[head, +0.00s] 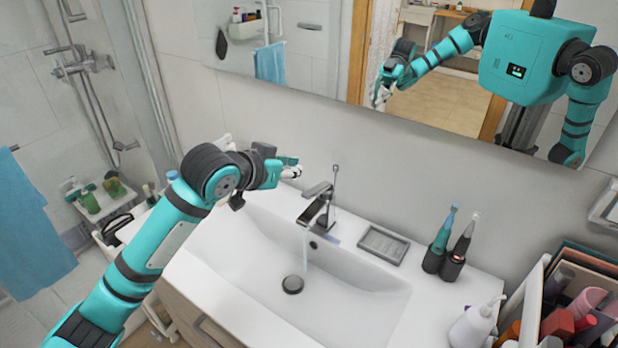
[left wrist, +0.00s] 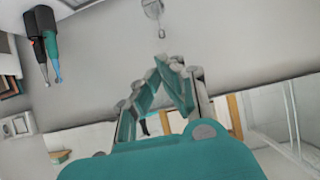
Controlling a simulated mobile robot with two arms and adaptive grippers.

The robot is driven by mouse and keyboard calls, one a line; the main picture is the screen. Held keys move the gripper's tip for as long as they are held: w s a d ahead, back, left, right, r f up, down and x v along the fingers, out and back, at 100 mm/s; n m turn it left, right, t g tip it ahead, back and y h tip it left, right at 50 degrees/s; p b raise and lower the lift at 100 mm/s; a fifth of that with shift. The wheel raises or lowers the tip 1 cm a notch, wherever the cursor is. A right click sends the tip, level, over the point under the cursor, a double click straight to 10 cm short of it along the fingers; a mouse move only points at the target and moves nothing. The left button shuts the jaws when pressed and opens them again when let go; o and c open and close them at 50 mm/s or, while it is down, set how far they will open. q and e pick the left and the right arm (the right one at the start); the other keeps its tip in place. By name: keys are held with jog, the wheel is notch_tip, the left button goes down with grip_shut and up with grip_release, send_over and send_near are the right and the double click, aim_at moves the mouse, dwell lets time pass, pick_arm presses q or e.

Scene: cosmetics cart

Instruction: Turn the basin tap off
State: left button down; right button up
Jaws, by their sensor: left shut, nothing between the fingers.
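The basin tap (head: 318,203) is grey metal with a flat lever on top and a thin upright rod behind it. A stream of water (head: 306,242) runs from its spout into the white basin (head: 345,300). My left gripper (head: 296,170) is above the basin's back edge, to the left of the tap and apart from it. Its fingers (left wrist: 168,62) are shut and empty in the left wrist view, where a small grey part, probably of the tap, shows at the top edge. My right gripper is not directly in view.
A grey soap dish (head: 383,245) and two electric toothbrushes (head: 444,240) stand right of the tap. A white pump bottle (head: 474,325) and a crowded cosmetics cart (head: 530,300) are at the lower right. The mirror (head: 440,75) above reflects me.

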pick_arm(q)
jog(key=p, duration=0.3)
send_over(307, 196)
jog(key=w+d, duration=0.1)
jog(key=f, duration=0.4)
jog(key=shift+w, duration=0.2)
jog(key=f, duration=0.2)
jog(key=f+p, duration=0.1)
jog(key=shift+s+a+f, duration=0.15)
jog(key=shift+s+a, duration=0.05)
jog(key=shift+s, duration=0.05)
jog(key=shift+s+a+f, duration=0.15)
jog(key=shift+f, duration=0.4)
jog(key=f+b, duration=0.1)
jog(key=b, duration=0.1)
jog(key=t+h+b, duration=0.1)
jog(key=b, duration=0.1)
jog(key=shift+s+a+f+t, duration=0.1)
jog(key=shift+s+f+t, duration=0.15)
jog(key=shift+f+t, duration=0.1)
jog(key=shift+s+a+f, duration=0.1)
jog(key=shift+f, duration=0.05)
jog(key=shift+s, duration=0.1)
